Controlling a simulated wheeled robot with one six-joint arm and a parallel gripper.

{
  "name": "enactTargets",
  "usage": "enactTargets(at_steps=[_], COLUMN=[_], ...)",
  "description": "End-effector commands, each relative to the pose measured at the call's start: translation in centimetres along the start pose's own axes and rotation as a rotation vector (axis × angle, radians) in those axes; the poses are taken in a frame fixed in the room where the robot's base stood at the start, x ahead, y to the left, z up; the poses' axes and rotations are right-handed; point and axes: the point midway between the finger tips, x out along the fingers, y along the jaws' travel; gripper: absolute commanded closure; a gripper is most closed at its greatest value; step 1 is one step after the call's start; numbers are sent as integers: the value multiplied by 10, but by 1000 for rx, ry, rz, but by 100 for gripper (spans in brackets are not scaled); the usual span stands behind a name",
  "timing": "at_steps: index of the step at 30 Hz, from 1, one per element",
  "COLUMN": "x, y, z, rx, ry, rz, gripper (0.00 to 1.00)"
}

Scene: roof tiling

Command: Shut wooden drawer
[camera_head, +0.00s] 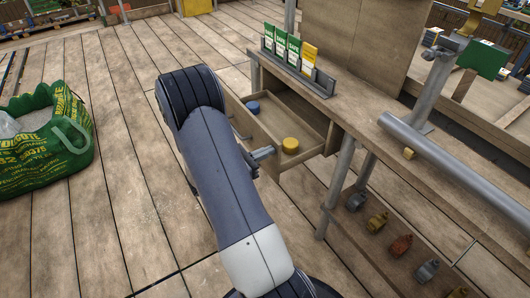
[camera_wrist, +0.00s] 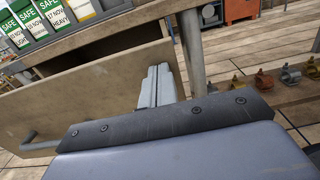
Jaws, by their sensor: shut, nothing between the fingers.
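The wooden drawer (camera_head: 268,124) is pulled out from under the wooden bench in the head view. A blue round item (camera_head: 253,107) and a yellow round item (camera_head: 290,145) lie inside it. In the wrist view the drawer's front panel (camera_wrist: 95,85) fills the left, with a grey handle (camera_wrist: 40,142) low on it. My gripper (camera_head: 268,151) is shut and empty at the near end of the drawer front. Its fingers also show at the panel's right end in the wrist view (camera_wrist: 158,72). I cannot tell whether they touch it. My arm hides part of the front.
The bench (camera_head: 345,108) carries a grey rack (camera_head: 290,66) of green and yellow tags and a grey pipe (camera_head: 440,150). A green bag (camera_head: 42,140) stands at left on the plank floor, with clear planks between.

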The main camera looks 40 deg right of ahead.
Motion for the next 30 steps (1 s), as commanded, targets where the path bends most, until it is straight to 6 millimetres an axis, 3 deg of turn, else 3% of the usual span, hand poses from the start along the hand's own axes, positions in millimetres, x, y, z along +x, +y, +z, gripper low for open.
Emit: enactTargets(at_steps=[8, 21, 30], x=[35, 143, 194], y=[-1, -2, -1], z=[0, -2, -1], rx=[1, 1, 1], ry=[0, 0, -1], rz=[-5, -7, -3], gripper=[100, 100, 100])
